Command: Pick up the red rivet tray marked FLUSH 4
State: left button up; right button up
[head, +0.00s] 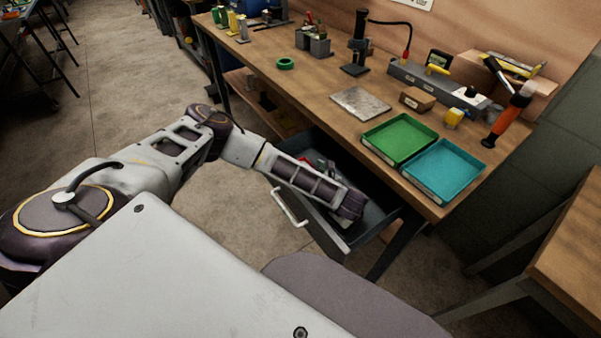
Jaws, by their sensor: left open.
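No red tray marked FLUSH 4 can be made out on the bench. An open drawer (378,225) under the bench holds several small items, among them a small reddish patch behind my arm, too small and covered to identify. My left arm reaches from the left over the drawer. My left gripper (347,216) is open, low inside the drawer; its fingertips are hard to make out, and my forearm hides much of the drawer's contents. My right gripper is out of view.
A green tray (400,138) and a teal tray (443,170) lie on the bench (320,95) above the drawer. The drawer's handle (289,208) sticks out over open floor.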

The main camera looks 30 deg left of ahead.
pick_arm(q)
jog(key=shift+w+a+f, duration=0.15)
jog(key=shift+a, duration=0.1)
jog(key=x, duration=0.3)
jog(key=shift+w+a+f+b, duration=0.1)
jog(key=shift+a+b, duration=0.1)
jog(key=shift+b, duration=0.1)
jog(key=shift+w+a+f, duration=0.15)
jog(key=shift+a, duration=0.2)
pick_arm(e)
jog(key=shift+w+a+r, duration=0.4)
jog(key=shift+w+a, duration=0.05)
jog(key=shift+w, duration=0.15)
pick_arm(q)
jog(key=c, duration=1)
